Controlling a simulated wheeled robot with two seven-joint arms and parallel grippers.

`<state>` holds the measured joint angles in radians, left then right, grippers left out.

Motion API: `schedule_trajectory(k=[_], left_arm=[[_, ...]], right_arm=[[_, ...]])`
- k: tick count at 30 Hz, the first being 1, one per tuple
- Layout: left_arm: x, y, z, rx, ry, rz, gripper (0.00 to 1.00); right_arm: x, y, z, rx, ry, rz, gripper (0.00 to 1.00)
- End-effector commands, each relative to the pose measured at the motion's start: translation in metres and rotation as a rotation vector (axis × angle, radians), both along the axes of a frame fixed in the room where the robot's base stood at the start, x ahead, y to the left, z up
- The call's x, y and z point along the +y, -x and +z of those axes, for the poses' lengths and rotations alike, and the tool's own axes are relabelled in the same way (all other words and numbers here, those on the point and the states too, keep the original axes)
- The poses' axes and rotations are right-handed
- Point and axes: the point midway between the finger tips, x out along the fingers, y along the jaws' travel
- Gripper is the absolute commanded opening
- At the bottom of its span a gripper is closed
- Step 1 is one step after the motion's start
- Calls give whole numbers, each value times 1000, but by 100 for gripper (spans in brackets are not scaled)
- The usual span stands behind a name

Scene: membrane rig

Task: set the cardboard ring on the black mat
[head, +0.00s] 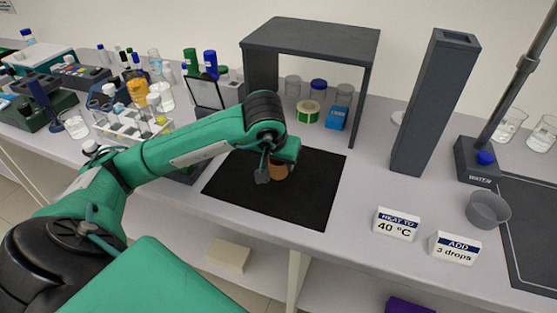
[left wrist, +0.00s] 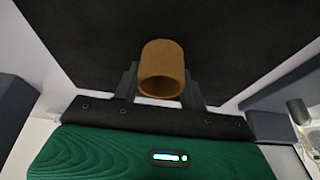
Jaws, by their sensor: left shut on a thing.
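The cardboard ring (left wrist: 162,62) is a short brown tube. In the left wrist view it sits between the two dark fingers of my left gripper (left wrist: 160,85), which is shut on it. In the head view the ring (head: 279,172) shows partly, behind and beside the gripper (head: 270,174). The black mat (head: 310,200) lies flat on the bench, and the gripper and ring are over its upper middle part. I cannot tell whether the ring touches the mat. My right gripper is not in view.
A dark grey shelf stand (head: 310,38) rises behind the mat, with jars, a tape roll (head: 308,111) and a blue box (head: 336,118) under it. A tall grey column (head: 434,100) stands to the right. Sign cards (head: 397,224) and a grey bowl (head: 487,210) are further right. Glassware crowds the left.

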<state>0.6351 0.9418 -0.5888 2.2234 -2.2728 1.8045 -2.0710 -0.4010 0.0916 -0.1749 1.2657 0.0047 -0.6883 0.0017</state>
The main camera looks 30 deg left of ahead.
Motion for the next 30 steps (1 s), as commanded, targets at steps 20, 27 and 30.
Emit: schedule_trajectory(k=[20, 27, 30], left_arm=[[0, 0, 0, 0, 0, 0, 64], [-2, 9, 28, -7, -1, -2, 64], [-5, 17, 48, -7, 0, -2, 64]], right_arm=[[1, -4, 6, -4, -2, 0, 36], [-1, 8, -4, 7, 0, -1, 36], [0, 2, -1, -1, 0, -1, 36]])
